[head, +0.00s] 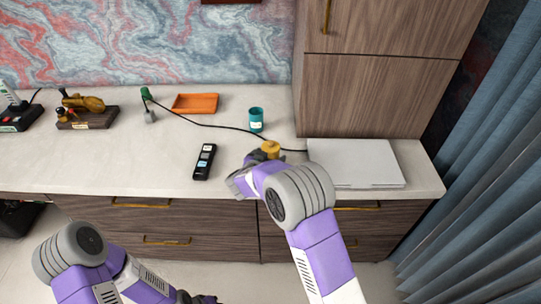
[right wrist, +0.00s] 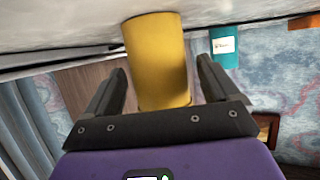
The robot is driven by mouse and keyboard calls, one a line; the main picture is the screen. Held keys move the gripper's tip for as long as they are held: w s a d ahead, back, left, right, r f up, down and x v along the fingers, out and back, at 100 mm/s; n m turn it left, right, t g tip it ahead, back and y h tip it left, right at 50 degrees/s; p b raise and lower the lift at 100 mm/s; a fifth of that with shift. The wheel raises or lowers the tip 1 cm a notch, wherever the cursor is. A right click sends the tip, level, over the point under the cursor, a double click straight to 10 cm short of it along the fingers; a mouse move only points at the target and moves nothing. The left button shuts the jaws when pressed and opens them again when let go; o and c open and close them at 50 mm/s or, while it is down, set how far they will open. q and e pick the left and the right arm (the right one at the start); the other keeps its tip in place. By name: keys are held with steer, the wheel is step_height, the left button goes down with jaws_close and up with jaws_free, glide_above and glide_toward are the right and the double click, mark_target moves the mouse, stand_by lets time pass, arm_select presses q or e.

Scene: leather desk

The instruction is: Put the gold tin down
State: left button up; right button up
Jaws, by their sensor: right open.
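The gold tin (head: 270,149) is on the pale countertop (head: 110,160), left of the white flat stack. It also shows in the right wrist view (right wrist: 160,60), where its far end meets the counter surface. My right gripper (head: 255,163) is at the tin. In the right wrist view its two dark fingers (right wrist: 158,88) are open, one on each side of the tin, with a gap visible beside it. My left gripper (head: 206,298) is only partly in view at the bottom edge, and its jaws cannot be made out.
A teal cup (head: 256,120) stands behind the tin, and a black remote (head: 205,162) lies to the left. A black cable (head: 205,125) runs behind the tin to the white flat stack (head: 355,163). An orange tray (head: 195,103) lies farther back. The front left counter is clear.

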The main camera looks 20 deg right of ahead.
steer(key=p+v, duration=0.2)
steer(key=v, duration=0.8)
steer(key=shift+s+a+p, duration=0.2)
steer(key=shift+p, duration=0.2)
steer(key=shift+r, duration=0.1)
